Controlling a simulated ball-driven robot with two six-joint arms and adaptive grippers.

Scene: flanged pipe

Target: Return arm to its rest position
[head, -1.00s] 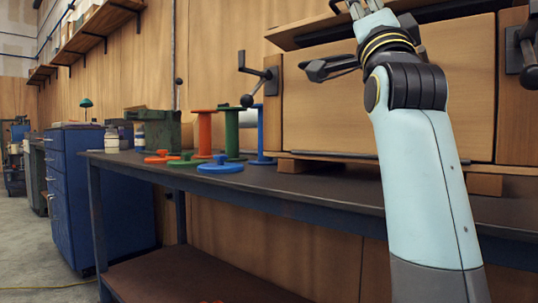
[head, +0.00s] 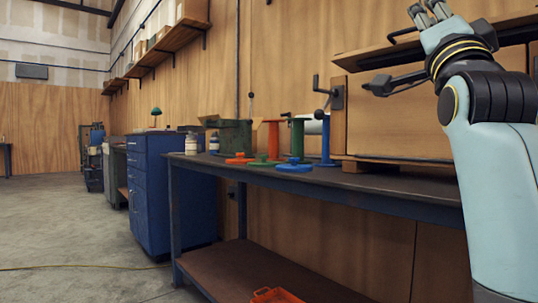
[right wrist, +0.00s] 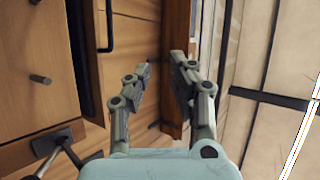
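My right gripper (head: 428,12) is raised at the upper right of the head view, in front of the wooden panelled unit above the bench. In the right wrist view its two fingers (right wrist: 164,72) are apart with a gap and nothing held between them. Orange (head: 271,138), green (head: 297,138) and blue (head: 325,140) flanged pipes stand upright on the dark workbench (head: 400,182). Orange (head: 240,159), green (head: 264,162) and blue (head: 294,167) flange discs lie in front of them. My gripper is well apart from the pipes and discs. My left gripper is out of view.
A blue drawer cabinet (head: 165,195) stands left of the bench. An orange tray (head: 275,295) sits on the lower shelf. A wall shelf (head: 185,35) hangs above. The floor (head: 80,220) at left is open, with a yellow cable lying across it.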

